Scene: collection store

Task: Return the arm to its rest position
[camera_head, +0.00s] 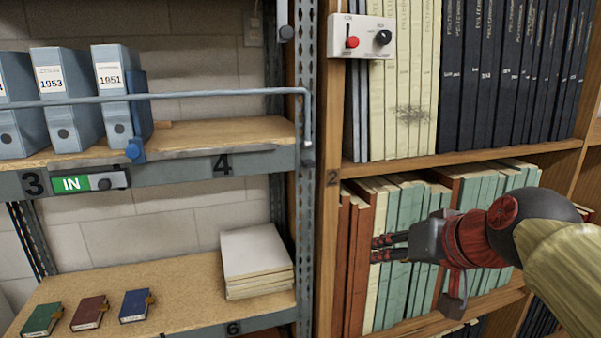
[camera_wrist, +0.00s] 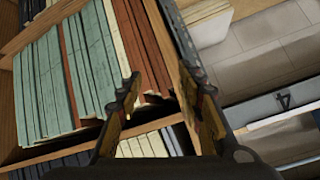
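My gripper (camera_head: 380,248) is in front of the middle bay of the wooden bookcase, at the right of the head view, pointing left. In the wrist view its two fingers (camera_wrist: 160,82) stand apart with nothing between them, so it is open and empty. My arm comes in from the right edge of the head view. Behind the gripper is a row of green, cream and red-brown books (camera_head: 356,258), also in the wrist view (camera_wrist: 90,65). The gripper hides part of these books. I cannot tell how far it is from them.
A metal rack at left holds blue box files (camera_head: 70,100) behind a blue rail (camera_head: 200,94). Below are small books (camera_head: 88,312) and a stack of pale boards (camera_head: 256,262). A control box (camera_head: 361,37) hangs on the bookcase. An upright post (camera_head: 305,200) stands left of the gripper.

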